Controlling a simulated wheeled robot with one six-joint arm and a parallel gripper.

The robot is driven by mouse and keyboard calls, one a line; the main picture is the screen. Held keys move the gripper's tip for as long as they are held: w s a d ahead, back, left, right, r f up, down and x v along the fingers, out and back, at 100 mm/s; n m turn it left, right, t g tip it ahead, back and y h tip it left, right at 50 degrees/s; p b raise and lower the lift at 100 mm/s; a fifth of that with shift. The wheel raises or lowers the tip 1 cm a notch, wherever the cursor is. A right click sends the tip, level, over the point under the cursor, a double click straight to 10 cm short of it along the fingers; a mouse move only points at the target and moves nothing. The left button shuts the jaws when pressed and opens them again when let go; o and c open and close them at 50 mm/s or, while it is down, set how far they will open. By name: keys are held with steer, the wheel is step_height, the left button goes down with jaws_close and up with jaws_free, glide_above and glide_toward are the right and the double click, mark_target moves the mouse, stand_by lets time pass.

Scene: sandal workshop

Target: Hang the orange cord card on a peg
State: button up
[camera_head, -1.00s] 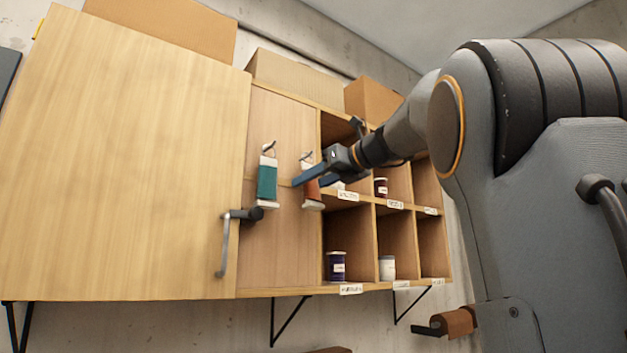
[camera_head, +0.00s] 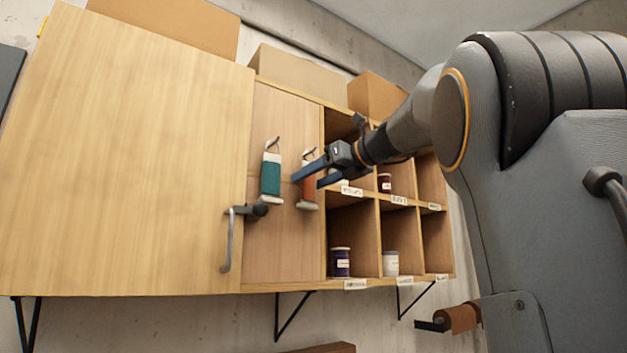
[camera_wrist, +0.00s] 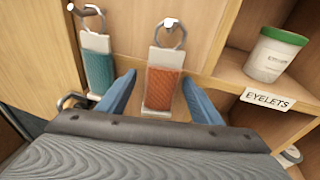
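The orange cord card (camera_wrist: 163,82) has a white top and bottom and a wire ring. Its ring (camera_wrist: 169,27) is looped over a peg (camera_wrist: 169,22) on the wooden panel, and the card hangs upright. My gripper (camera_wrist: 157,90) is open, with one blue finger on each side of the card and a visible gap to both sides. In the head view my gripper (camera_head: 305,181) is at the orange card (camera_head: 308,189) and its fingers partly cover it. A teal cord card (camera_head: 271,178) hangs from another peg to the left.
A cubby shelf (camera_head: 377,215) with jars stands right of the panel. A green-lidded jar (camera_wrist: 273,55) sits above an EYELETS label (camera_wrist: 267,100). A cabinet door (camera_head: 130,150) with a metal handle (camera_head: 228,240) is at the left. Boxes (camera_head: 300,75) stand on top.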

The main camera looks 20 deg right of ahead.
steer(key=shift+d+f, duration=0.1)
steer(key=shift+d, duration=0.05)
steer(key=shift+s+d, duration=0.25)
steer(key=shift+s, duration=0.05)
steer(key=b+v, duration=0.3)
steer(key=v, duration=0.4)
steer(key=shift+a, duration=0.2)
